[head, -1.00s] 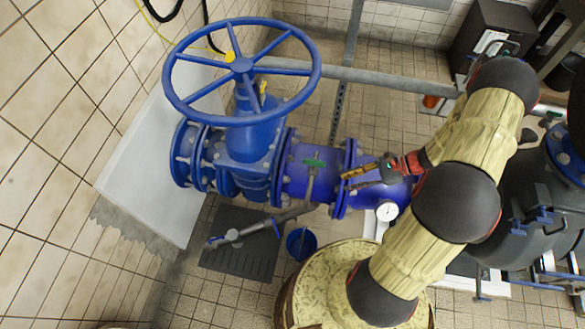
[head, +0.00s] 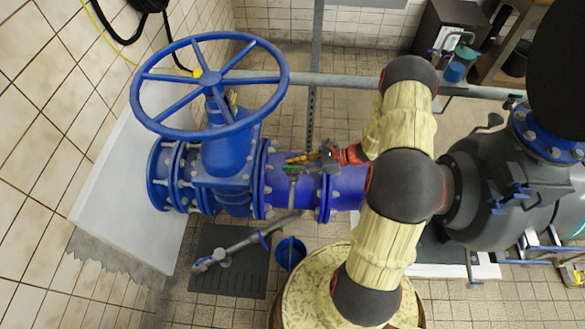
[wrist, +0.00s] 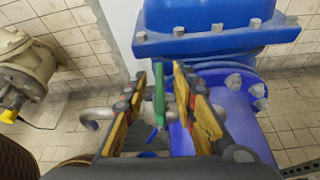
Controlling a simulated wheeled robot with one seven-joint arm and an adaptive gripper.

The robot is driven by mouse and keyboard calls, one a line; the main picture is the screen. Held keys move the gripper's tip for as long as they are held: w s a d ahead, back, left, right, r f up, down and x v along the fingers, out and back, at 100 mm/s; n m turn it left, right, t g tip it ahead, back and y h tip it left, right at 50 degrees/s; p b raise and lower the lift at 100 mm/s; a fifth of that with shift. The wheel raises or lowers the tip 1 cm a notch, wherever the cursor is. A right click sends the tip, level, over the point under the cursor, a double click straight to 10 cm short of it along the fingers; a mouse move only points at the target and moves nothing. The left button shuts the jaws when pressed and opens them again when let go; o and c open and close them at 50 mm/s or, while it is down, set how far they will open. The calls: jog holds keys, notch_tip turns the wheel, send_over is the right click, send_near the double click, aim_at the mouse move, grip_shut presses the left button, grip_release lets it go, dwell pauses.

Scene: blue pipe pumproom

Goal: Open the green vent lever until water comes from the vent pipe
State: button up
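The green vent lever (head: 288,168) sits on top of the blue pipe, right of the big valve, partly covered by my gripper in the head view. In the wrist view the green lever (wrist: 159,96) stands between my two fingers, closer to the left one. My gripper (wrist: 169,76) is open around it; I cannot tell whether a finger touches it. In the head view my gripper (head: 300,159) reaches the lever from the right. The thin grey vent pipe (head: 292,192) runs down below the lever towards a blue bucket (head: 290,253). I see no water.
A large blue handwheel valve (head: 222,140) stands left of the lever; its flange (wrist: 210,40) is close ahead in the wrist view. A grey pipe with a handle (head: 238,250) lies low over a dark mat (head: 228,275). A dark grey pump (head: 490,185) stands right.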

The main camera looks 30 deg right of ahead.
jog(key=shift+w+a+f, duration=0.15)
jog(key=shift+a, duration=0.1)
jog(key=shift+c, duration=0.4)
grip_shut()
